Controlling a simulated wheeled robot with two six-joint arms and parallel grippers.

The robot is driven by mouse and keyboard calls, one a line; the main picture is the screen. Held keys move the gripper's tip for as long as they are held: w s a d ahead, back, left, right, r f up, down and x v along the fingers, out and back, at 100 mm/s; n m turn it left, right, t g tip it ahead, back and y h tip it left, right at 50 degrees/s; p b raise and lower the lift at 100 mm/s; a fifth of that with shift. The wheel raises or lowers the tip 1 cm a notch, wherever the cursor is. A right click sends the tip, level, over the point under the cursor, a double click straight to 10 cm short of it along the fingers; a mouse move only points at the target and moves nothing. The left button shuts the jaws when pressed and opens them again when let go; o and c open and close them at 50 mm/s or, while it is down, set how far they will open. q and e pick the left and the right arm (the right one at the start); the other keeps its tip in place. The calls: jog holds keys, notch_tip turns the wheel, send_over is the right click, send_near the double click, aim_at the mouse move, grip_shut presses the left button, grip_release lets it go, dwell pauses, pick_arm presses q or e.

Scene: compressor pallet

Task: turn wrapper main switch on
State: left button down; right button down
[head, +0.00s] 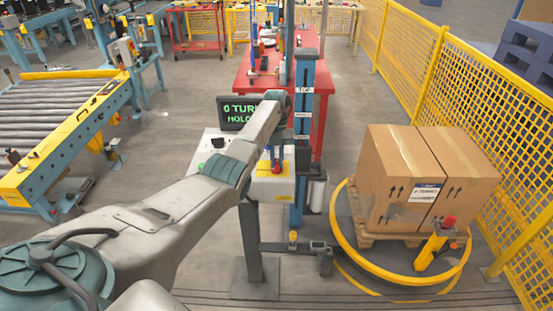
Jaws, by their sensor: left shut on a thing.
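The wrapper's control box (215,143) stands on a grey post in the middle of the head view. The main switch (277,168), a red handle on a yellow plate, is on the right part of its front. My left arm reaches in from the lower left and crosses in front of the box. My left gripper (278,148) is at the switch and shut on it; the fingertips are small and partly hidden by my own wrist. The screen (237,112) behind my arm shows green text, partly covered, starting "0 TURN". My right gripper is out of view.
Two cartons (410,180) sit on a pallet inside the yellow ring (343,235) at right. The wrapper's blue mast (303,110) rises just right of the box. Yellow mesh fencing (450,90) bounds the right side. A roller conveyor (50,95) is at left, a red table (322,85) behind.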

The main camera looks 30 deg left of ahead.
pick_arm(q)
jog(key=shift+w+r+m, duration=0.1)
jog(key=shift+r+m, duration=0.05)
jog(key=shift+m, duration=0.15)
dwell(0.4)
jog(key=c, duration=1.4)
grip_release()
jog(key=shift+c, duration=0.2)
